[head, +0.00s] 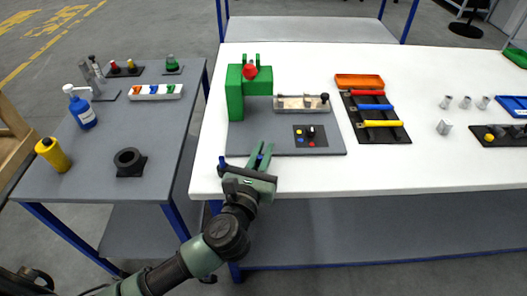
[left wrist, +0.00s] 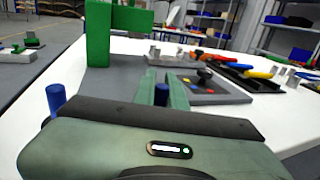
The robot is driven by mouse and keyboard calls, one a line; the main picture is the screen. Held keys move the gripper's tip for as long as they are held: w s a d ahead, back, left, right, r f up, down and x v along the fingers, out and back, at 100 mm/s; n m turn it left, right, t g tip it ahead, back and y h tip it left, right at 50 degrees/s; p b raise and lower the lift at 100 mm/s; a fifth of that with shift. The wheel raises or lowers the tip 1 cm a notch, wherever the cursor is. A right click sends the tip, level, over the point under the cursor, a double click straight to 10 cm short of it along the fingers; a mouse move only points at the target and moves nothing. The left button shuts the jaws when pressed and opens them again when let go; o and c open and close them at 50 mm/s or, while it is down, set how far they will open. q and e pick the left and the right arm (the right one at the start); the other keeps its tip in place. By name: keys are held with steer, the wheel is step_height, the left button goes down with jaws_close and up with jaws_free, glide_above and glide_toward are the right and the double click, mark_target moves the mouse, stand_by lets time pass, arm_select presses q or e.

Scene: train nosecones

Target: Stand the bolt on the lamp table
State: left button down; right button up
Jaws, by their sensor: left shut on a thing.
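My left gripper (head: 264,157) is over the front left part of the white table (head: 345,180), at the front edge of a grey board (head: 240,143). Its green fingers are shut on a small blue cylinder, which shows between them in the left wrist view (left wrist: 161,94). I cannot tell whether this is the bolt; its lower part is hidden. Another blue post (head: 222,162) shows just left of the gripper, also in the left wrist view (left wrist: 56,98). No surface is clearly marked as the lamp table. My right gripper is not in view.
A green bracket (head: 235,95) with a red ball (head: 250,72) stands on the board. A dark panel (head: 311,143) with coloured spots lies beyond the gripper. A black tray (head: 375,117) holds coloured-handled tools. A grey table (head: 60,180) stands left across a gap.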

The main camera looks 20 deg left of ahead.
arm_select(q)
steer(key=shift+f, duration=0.1)
steer(key=c, duration=1.5)
jaws_free()
steer(key=shift+r, duration=0.2)
steer(key=s+b, duration=0.1)
steer(key=s, duration=1.1)
steer(key=shift+a, duration=0.2)
